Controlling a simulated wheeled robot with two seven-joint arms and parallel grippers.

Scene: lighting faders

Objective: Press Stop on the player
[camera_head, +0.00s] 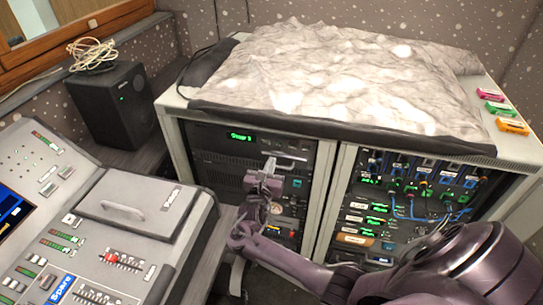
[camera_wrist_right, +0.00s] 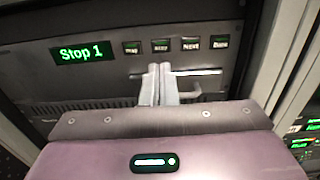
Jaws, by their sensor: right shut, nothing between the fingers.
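The player (camera_head: 215,150) is a dark unit in the left rack bay, with a green display reading "Stop 1" (camera_wrist_right: 82,53). A row of small dark buttons with lit labels (camera_wrist_right: 176,44) runs to the right of the display. The third label looks like "Next"; the first two are too small to read surely, so I cannot tell which is Stop. My right gripper (camera_wrist_right: 160,70) is shut and empty, its fingertips in front of the panel just below the middle buttons. I cannot tell whether it touches. In the head view my right gripper (camera_head: 270,165) covers part of the panel. My left gripper is out of view.
A right rack bay (camera_head: 410,200) holds patch cables and lit modules. A crumpled grey cover (camera_head: 330,80) lies on the rack top, with coloured pieces (camera_head: 497,110) at right. A mixing console (camera_head: 100,250) stands at left, and a black speaker (camera_head: 110,105) behind it.

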